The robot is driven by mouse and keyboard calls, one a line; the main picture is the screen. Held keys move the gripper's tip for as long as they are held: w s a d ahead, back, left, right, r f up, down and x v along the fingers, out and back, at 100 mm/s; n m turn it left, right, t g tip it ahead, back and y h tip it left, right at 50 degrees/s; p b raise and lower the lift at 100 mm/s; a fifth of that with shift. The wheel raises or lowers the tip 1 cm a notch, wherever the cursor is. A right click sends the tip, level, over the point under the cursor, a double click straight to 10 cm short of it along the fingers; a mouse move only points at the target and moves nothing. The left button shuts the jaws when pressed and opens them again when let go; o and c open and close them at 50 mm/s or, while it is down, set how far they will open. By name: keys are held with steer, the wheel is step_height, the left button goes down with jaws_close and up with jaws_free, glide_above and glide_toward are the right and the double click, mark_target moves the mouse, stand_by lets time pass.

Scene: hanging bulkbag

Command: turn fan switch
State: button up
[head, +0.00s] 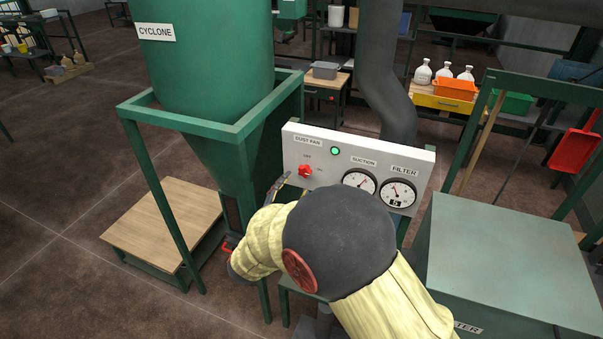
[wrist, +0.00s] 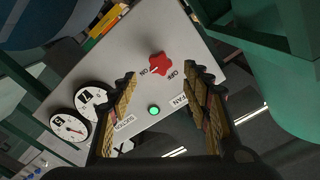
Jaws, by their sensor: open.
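The fan switch is a red star-shaped knob (head: 305,171) on a pale panel (head: 333,150) labelled DUST FAN. It also shows in the wrist view (wrist: 160,64), where a white mark on it seems to point toward ON. A green lamp (head: 335,151) beside it is lit. My gripper (wrist: 158,80) is open, with its two fingers apart and the knob in the gap between them, slightly beyond the tips. Nothing is held. In the head view my gripper (head: 284,187) is just below and left of the knob, partly hidden by my yellow-sleeved arm.
The suction gauge (head: 359,184) and filter gauge (head: 397,193) sit right of the knob. The green cyclone (head: 215,50) and its frame stand left of the panel. A green filter box (head: 500,255) stands at right. Open floor lies at far left.

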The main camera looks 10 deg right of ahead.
mark_target(304, 173)
steer(key=x, duration=0.7)
steer(key=shift+w+d, duration=0.1)
steer(key=shift+w, duration=0.05)
steer(key=shift+c, duration=0.2)
steer(key=c, duration=1.1)
steer(key=shift+n, duration=0.3)
steer(key=n+p, duration=0.3)
steer(key=shift+n, duration=0.3)
steer(key=n+p, duration=0.3)
steer(key=n, duration=0.2)
steer(key=shift+r+n+p, duration=0.1)
steer(key=shift+n+p, duration=0.2)
steer(key=shift+p, duration=0.1)
steer(key=n+p, duration=0.2)
steer(key=n, duration=0.1)
steer(key=shift+d+n+p, duration=0.1)
steer(key=shift+n+p, duration=1.55)
steer(key=shift+n, duration=0.85)
